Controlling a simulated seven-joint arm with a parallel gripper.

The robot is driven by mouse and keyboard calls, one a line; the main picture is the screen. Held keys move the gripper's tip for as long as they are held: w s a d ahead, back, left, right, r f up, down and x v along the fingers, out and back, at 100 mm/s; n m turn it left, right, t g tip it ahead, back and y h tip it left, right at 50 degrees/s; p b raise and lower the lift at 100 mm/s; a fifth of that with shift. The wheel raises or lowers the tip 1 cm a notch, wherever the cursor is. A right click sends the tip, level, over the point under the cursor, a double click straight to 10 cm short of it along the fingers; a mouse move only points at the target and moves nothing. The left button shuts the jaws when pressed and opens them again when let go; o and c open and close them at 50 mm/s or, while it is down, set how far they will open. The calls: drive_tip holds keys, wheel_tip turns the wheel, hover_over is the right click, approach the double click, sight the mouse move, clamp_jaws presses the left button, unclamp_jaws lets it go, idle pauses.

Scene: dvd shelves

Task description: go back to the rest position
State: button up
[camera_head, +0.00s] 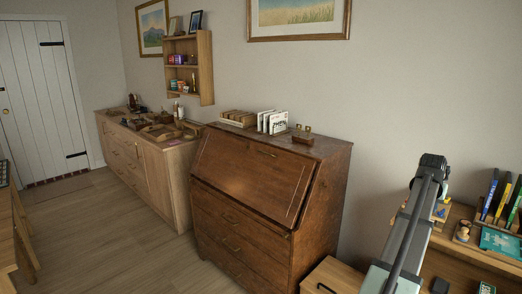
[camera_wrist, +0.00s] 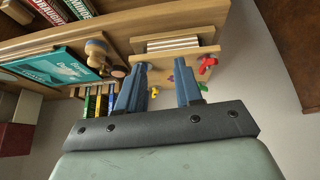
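My gripper (camera_wrist: 162,68) shows in the wrist view with its two blue-grey fingers apart. Nothing is held between them; a small wooden holder with pale, slab-like contents (camera_wrist: 172,43) lies beyond the fingertips, apart from them as far as I can tell. In the head view my arm reaches up at the right, in front of the wall and beside a low shelf (camera_head: 465,243). The fingers are hidden there behind my arm.
A teal book (camera_wrist: 55,65), a wooden knobbed figure (camera_wrist: 97,48) and a red piece (camera_wrist: 208,64) are close by in the wrist view. In the head view, upright coloured cases (camera_head: 502,198) stand at the far right. A brown bureau (camera_head: 250,170) stands left of my arm.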

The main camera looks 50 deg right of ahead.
drive_tip(key=w+a+f+n+y, duration=0.1)
drive_tip(key=w+a+f+n, duration=0.1)
drive_tip(key=w+a+f, duration=0.8)
drive_tip(key=w+a+f+n+t+y, duration=0.15)
drive_tip(key=w+a+f, duration=0.4)
drive_tip(key=f, duration=0.75)
drive_tip(key=w+a+f+n+g+y, duration=0.1)
drive_tip(key=w+a+f+n+y, duration=0.1)
drive_tip(key=w+a+f, duration=0.8)
drive_tip(key=w+a+f+n+y, duration=0.1)
drive_tip(key=a+f, duration=0.6)
drive_tip(key=a, duration=0.3)
drive_tip(key=w+a+f+n+y, duration=0.1)
drive_tip(key=a+f+n, duration=0.1)
drive_tip(key=a+f, duration=0.65)
drive_tip(key=s+a+f+n+g, duration=0.2)
drive_tip(key=s+a+f+n, duration=0.1)
drive_tip(key=a, duration=0.9)
drive_tip(key=s+a+f+n+g, duration=0.2)
drive_tip(key=s+a+f, duration=0.3)
drive_tip(key=a, duration=0.7)
drive_tip(key=s+a+f+n+g, duration=0.3)
drive_tip(key=s+a+f+n, duration=0.1)
drive_tip(key=a, duration=0.9)
drive_tip(key=shift+x, duration=0.9)
